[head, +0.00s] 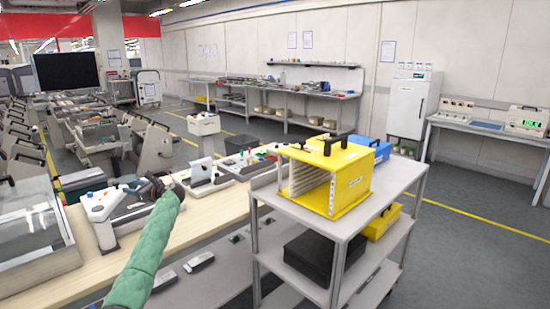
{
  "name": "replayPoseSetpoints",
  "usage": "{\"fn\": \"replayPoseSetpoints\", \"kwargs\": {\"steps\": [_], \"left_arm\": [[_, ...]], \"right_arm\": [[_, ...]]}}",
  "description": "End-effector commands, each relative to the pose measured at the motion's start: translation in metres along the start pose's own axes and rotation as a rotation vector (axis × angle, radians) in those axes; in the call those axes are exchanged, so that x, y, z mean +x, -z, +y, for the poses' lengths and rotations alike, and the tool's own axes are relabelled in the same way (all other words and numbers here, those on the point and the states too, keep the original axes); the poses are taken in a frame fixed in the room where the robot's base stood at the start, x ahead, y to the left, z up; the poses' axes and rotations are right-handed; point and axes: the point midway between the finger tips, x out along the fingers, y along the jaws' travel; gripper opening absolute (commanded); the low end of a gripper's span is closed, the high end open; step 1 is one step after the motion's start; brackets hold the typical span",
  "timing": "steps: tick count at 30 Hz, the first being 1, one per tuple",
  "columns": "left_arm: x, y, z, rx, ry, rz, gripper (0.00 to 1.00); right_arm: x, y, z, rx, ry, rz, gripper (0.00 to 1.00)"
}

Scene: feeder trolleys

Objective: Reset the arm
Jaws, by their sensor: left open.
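My left arm, in a green padded sleeve, reaches up from the bottom left of the head view. Its dark left gripper (156,185) is over the wooden workbench (75,262), near a white device with a black handle (101,206). The gripper is small and partly hidden by the sleeve, and nothing shows held in it. My right arm and gripper are not in view.
A grey trolley (345,226) right of the bench carries a yellow slotted box (351,187) and a blue box (371,146). A black bin (309,256) sits on its lower shelf. Feeder trolleys (92,133) stand at the left. Floor at right (470,255) is clear.

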Motion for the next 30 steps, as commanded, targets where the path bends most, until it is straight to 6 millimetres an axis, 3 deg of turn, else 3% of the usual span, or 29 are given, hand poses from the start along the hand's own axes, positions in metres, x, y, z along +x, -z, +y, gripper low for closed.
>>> {"fn": "replayPoseSetpoints", "kwargs": {"steps": [9, 13, 17, 21, 23, 26, 30], "left_arm": [[-0.004, 0.007, 0.007, -0.523, -0.060, 0.083, 0.47], [-0.019, -0.012, 0.003, -0.818, -0.085, 0.159, 0.47], [-0.048, -0.047, -0.003, -1.154, -0.107, 0.264, 0.47], [-0.099, -0.096, -0.012, -1.515, -0.129, 0.428, 0.47], [-0.125, -0.105, -0.012, -1.636, -0.143, 0.508, 0.47], [-0.171, -0.107, -0.006, -1.793, -0.178, 0.650, 0.47], [-0.243, -0.087, 0.015, -1.932, -0.256, 0.868, 0.47]], "right_arm": [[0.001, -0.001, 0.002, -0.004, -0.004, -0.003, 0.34], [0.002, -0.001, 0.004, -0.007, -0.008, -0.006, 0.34], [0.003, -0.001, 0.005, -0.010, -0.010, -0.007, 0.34], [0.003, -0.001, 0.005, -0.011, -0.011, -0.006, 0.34], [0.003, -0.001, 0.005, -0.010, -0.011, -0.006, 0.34], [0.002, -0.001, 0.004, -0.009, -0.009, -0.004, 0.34], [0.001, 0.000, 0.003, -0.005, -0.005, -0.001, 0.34]]}}
